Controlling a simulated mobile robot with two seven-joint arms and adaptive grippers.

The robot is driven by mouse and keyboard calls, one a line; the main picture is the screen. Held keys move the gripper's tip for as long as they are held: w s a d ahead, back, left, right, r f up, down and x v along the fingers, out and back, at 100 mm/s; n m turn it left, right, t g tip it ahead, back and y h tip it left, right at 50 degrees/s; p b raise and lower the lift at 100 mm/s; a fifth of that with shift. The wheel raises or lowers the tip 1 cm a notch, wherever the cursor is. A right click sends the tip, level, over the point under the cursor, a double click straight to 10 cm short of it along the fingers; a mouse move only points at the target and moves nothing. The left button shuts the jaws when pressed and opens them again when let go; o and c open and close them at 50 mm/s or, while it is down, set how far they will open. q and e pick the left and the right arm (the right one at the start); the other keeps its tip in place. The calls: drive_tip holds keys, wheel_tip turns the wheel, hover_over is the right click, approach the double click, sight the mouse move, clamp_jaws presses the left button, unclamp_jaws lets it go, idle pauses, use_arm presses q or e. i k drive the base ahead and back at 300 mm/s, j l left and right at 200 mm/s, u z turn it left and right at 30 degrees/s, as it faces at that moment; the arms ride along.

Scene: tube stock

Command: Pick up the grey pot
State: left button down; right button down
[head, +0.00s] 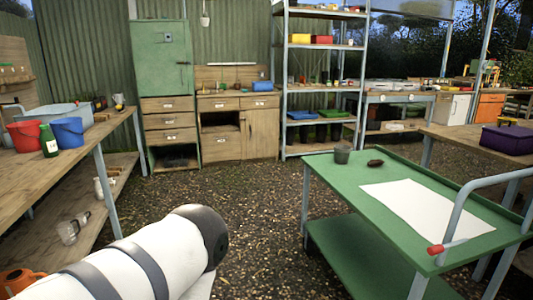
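A small dark grey pot (342,155) stands upright on the green trolley (322,176), near the far left corner of its top. A dark brown lump (375,163) lies just to the right of the pot, apart from it. A white arm link of mine, with grey bands and a dark rounded end, fills the lower left of the head view. No gripper fingers show, so neither gripper can be placed relative to the pot.
A white sheet (425,212) covers much of the trolley top. Gravel floor lies open between.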

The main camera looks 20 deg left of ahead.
sight(341, 152)
drive_tip(key=u, duration=0.25)
drive_tip(key=i+j+z, duration=0.45)
drive_tip(key=i, duration=0.4)
drive_tip(key=i+j+z, duration=0.45)
drive_tip(key=i+j, duration=0.3)
drive_tip(key=j, duration=0.1)
